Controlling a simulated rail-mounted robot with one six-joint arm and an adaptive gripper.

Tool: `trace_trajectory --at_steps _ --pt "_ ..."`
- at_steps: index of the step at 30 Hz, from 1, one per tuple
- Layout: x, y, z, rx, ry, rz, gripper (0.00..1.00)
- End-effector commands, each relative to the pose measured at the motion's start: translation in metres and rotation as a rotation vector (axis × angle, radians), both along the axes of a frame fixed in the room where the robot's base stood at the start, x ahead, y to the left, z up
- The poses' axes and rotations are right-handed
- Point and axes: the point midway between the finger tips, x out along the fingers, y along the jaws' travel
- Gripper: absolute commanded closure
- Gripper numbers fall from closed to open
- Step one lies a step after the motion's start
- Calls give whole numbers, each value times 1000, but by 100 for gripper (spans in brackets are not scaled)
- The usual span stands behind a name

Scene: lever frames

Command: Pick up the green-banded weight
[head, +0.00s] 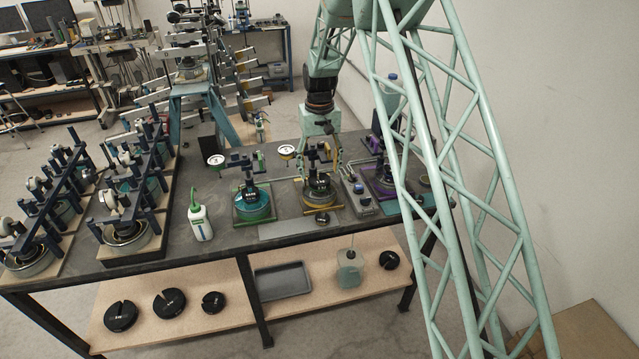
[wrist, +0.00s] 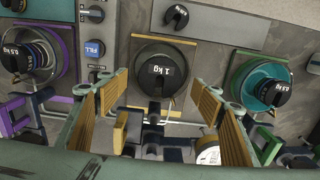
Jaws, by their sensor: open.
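A black weight (head: 249,191) sits on the teal pan of the green-framed station, left of centre on the bench. It also shows in the wrist view (wrist: 274,92) at the right, marked 0.5 kg; a green band on it is not clear to me. My gripper (wrist: 160,88) is open and empty, with its yellow-padded fingers spread in front of the yellow-framed station. A black 1 kg weight (wrist: 161,71) shows beyond and between the fingers. In the head view my arm hangs over this middle station, and the gripper partly hides it. The green-framed station is to one side.
A purple-framed station (head: 384,181) with another 0.5 kg weight (wrist: 17,55) stands beside a grey button box (head: 361,195). A white bottle (head: 200,220) stands left of the green station. Several blue-framed lever stations fill the bench's left. More black weights (head: 169,303) lie on the lower shelf.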

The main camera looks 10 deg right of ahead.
Motion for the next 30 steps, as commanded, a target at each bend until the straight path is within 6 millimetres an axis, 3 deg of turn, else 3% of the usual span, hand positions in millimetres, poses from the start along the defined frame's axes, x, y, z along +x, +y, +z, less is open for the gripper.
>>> trace_trajectory --at_steps 13,30 --pt "-1 0 -39 0 1 0 40" --pt "0 0 -42 0 0 0 40"
